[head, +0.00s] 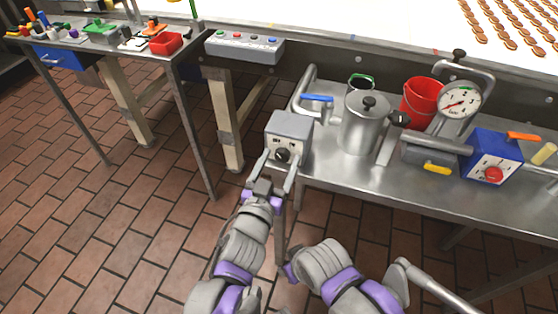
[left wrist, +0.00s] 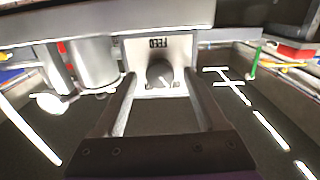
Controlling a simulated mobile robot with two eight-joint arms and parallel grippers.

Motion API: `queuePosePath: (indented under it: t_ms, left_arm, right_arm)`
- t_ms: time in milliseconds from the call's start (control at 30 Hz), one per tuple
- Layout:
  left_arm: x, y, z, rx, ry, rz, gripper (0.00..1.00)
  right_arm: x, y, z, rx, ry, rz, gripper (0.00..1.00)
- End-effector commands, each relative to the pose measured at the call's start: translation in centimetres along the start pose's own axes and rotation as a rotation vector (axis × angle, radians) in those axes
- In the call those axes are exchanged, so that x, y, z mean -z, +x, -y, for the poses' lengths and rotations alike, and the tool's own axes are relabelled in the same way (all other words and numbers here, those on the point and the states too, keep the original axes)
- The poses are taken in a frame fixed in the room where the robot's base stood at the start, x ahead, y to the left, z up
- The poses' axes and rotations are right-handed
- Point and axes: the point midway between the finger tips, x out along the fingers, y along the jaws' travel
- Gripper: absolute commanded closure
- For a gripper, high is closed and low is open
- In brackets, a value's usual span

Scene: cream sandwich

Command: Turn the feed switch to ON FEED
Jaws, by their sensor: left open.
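The feed switch is a dark round knob (head: 283,155) on the front of a grey box (head: 291,126) at the left end of the steel table. In the left wrist view the knob (left wrist: 160,73) sits below the label FEED (left wrist: 158,43); the ON mark is not readable. A small pale mark shows at the knob's lower right. My left gripper (head: 277,168) is open, with one finger on each side of the knob. The left wrist view shows gaps between both fingers and the knob. My right gripper cannot be made out.
A steel pot (head: 364,125), a blue-handled pipe (head: 317,98), a red bucket (head: 421,103) and a dial gauge (head: 459,100) stand to the right. A blue box with a red knob (head: 493,174) is further right. Tiled floor (head: 120,220) is open at left.

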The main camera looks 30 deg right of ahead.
Motion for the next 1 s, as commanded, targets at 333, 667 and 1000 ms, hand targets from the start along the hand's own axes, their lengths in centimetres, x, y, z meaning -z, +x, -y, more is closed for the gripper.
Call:
queuePosePath:
  t_ms: [333,667,1000]
  left_arm:
    - [0.00,-0.04,0.02,0.000,0.000,0.000,0.65]
    - [0.00,-0.05,0.02,0.000,0.001,0.000,1.00]
    - [0.07,-0.06,0.00,0.001,0.089,0.000,1.00]
  right_arm:
    - [0.00,0.00,0.00,0.000,0.000,0.000,0.47]
    - [0.00,-0.01,0.00,0.000,0.000,0.000,0.47]
    - [0.09,-0.39,0.00,0.000,0.000,-0.001,0.47]
